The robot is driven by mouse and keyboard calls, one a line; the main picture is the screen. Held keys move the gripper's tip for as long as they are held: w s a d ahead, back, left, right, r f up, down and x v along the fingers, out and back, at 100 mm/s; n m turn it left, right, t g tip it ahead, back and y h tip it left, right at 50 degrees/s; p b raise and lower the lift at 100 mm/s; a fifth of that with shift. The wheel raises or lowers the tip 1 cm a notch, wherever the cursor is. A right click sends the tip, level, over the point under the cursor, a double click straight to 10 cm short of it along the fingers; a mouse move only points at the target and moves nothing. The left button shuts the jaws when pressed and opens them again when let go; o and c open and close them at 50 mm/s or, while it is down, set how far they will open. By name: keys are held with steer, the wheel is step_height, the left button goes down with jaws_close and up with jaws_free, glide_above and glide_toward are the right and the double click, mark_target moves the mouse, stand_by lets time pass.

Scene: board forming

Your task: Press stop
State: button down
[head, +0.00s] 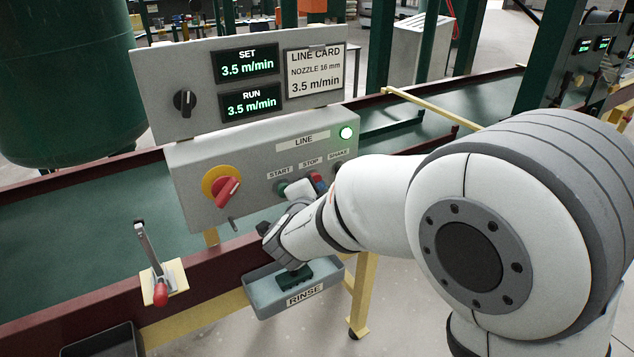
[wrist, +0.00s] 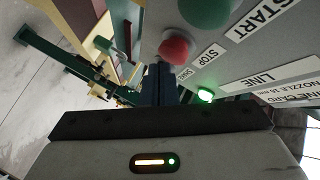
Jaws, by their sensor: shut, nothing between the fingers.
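The red STOP button (wrist: 175,48) is on the grey line panel, beside its STOP label, in the wrist view. The head view shows its red cap (head: 317,179) partly hidden behind my arm's end. My gripper (wrist: 159,70) has its dark fingers shut and empty, with the tips at the lower left edge of the red button. I cannot tell whether they touch it. The green START button (wrist: 200,10) is just above STOP in the wrist view. The green lamp (head: 346,132) on the panel (head: 207,157) is lit.
SET display (head: 247,63) and RUN display (head: 251,102) both read 3.5 m/min. A red rotary switch (head: 227,190) on yellow sits left of the buttons. Below are a RINSE tray (head: 262,297) and a lever with a red handle (head: 160,293). The green belt (head: 80,220) runs behind.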

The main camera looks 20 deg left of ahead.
steer(key=shift+w+a, duration=0.25)
steer(key=shift+w, duration=0.05)
stand_by(0.5)
steer(key=shift+s+d+b, duration=0.35)
steer(key=shift+s+d, duration=0.25)
steer(key=shift+d, duration=0.1)
steer(key=s+d+b, duration=0.1)
steer(key=s+d, duration=0.3)
steer(key=shift+d, duration=0.3)
stand_by(0.3)
stand_by(0.6)
